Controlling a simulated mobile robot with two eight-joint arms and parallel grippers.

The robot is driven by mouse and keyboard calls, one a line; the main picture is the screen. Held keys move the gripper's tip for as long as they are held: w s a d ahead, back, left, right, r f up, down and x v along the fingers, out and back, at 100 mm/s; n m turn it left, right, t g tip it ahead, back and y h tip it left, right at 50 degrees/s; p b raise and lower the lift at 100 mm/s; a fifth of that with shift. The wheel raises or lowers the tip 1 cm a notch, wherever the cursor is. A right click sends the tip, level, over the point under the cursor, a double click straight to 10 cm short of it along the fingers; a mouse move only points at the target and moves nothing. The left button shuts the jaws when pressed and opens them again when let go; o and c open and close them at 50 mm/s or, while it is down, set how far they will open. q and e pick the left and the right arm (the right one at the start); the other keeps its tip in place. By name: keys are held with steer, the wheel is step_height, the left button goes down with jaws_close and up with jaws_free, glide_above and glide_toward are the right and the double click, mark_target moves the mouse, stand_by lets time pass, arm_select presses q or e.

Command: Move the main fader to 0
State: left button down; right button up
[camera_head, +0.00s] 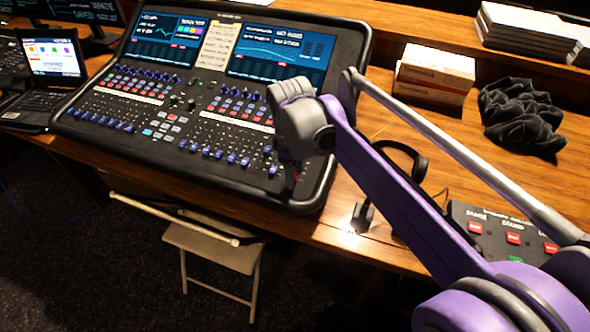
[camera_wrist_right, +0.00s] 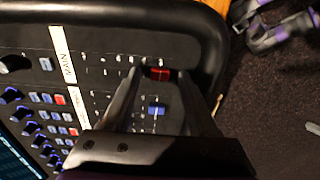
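The mixing desk (camera_head: 100,140) lies on the wooden table. My right gripper (camera_head: 291,190) points down over its lower right corner. In the right wrist view, a strip labelled MAIN (camera_wrist_right: 63,55) runs beside a fader with a red cap (camera_wrist_right: 158,74). The fingertips of my right gripper (camera_wrist_right: 157,73) stand apart, one on each side of the red cap. Whether they press on it is too small to tell. A fader with a blue cap (camera_wrist_right: 157,108) is beside the red one, also seen between the fingers. My left gripper is not in view.
A laptop (camera_head: 50,60) is left of the desk. Headphones (camera_head: 405,165), a button box (camera_head: 490,230), small boxes (camera_head: 435,72) and a black cloth (camera_head: 520,115) lie to the right. A folding chair (camera_head: 215,245) stands in front of the table.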

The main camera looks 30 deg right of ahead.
jaws_close()
stand_by(1.3)
